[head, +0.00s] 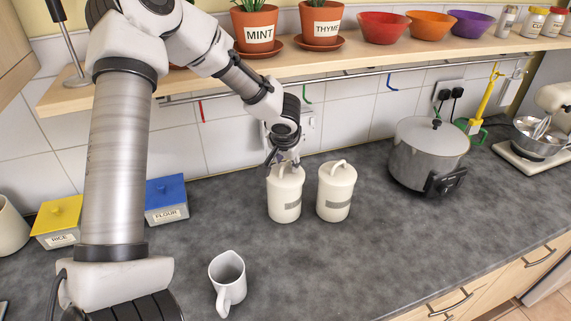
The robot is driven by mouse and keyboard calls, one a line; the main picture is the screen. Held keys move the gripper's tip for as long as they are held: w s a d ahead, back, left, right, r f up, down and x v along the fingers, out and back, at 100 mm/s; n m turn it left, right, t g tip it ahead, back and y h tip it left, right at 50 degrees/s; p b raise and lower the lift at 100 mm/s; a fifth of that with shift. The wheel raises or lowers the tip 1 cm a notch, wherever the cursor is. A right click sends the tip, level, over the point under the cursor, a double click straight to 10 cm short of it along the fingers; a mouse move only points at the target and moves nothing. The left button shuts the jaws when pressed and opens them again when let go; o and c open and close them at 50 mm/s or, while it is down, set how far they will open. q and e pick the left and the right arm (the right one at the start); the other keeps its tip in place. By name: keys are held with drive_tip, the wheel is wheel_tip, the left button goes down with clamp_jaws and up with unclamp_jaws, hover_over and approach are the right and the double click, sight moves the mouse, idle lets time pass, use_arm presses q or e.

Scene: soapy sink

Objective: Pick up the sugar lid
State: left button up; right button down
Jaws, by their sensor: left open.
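Two cream canisters stand side by side on the grey worktop, each with a lid and a grey label too small to read, so I cannot tell which is sugar. The left canister's lid (287,174) is on it, and its handle is partly hidden by my gripper. The right canister's lid (338,172) is on, with its arched handle in clear view. My left gripper (284,162) is open and points down at the left lid's handle; I cannot tell whether it touches it. My right gripper is not in view.
A white jug (227,278) stands in front on the left. A blue flour box (166,199) and a yellow rice box (58,221) are at left. A grey pot (428,155) stands to the right. A shelf (430,52) with plants and bowls runs above.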

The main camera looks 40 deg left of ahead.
use_arm(q)
drive_tip(key=shift+s+d, duration=0.1)
clamp_jaws()
drive_tip(key=shift+r, duration=0.1)
